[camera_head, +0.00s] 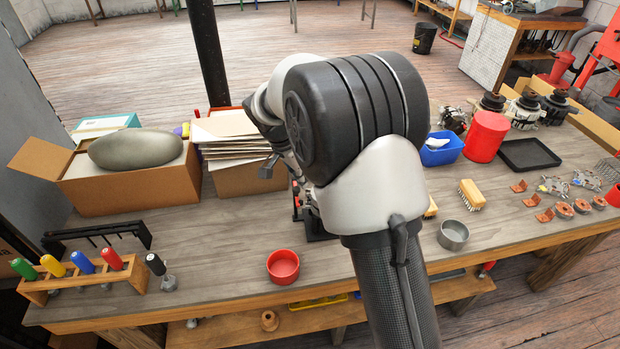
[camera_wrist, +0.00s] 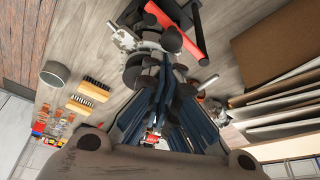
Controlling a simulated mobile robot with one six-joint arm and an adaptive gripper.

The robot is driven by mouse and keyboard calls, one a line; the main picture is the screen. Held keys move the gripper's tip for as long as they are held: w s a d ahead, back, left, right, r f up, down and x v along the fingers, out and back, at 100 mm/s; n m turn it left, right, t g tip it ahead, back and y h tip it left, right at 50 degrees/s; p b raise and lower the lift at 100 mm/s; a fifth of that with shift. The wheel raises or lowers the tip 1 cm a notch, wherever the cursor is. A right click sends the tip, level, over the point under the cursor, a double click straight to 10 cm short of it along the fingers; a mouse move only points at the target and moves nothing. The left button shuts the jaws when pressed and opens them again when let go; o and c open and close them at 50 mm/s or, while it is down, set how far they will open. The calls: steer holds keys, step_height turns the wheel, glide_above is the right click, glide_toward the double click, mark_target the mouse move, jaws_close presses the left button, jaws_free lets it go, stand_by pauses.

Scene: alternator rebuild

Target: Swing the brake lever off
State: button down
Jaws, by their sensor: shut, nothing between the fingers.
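In the wrist view, a device with dark round metal parts (camera_wrist: 140,68) stands on the wooden bench. A lever with a red grip (camera_wrist: 160,14) and a red bar (camera_wrist: 190,38) shows at its top; I cannot tell for sure which is the brake lever or how it is set. My gripper (camera_wrist: 172,62) is shut and empty, its fingertips close to the device's dark round parts. I cannot tell whether they touch. In the head view my arm hides most of the device; only a dark base with red bits (camera_head: 312,222) shows.
A red bowl (camera_head: 283,267), a grey metal cup (camera_head: 453,235) and brushes (camera_head: 472,194) are on the bench (camera_head: 215,240) near my arm. A box of folders (camera_head: 240,178) and an open carton (camera_head: 125,190) stand left. A screwdriver rack (camera_head: 85,275) is at front left.

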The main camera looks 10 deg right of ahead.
stand_by(0.4)
steer(key=d, duration=0.2)
steer(key=w+d+r, duration=0.1)
steer(key=shift+w+d+r+p, duration=0.2)
steer(key=shift+d+p, duration=0.15)
steer(key=shift+d, duration=0.05)
steer(key=p+v, duration=0.2)
steer(key=v, duration=0.7)
steer(key=shift+a+r+p, duration=0.15)
steer(key=shift+a+p, duration=0.15)
steer(key=shift+p, duration=0.1)
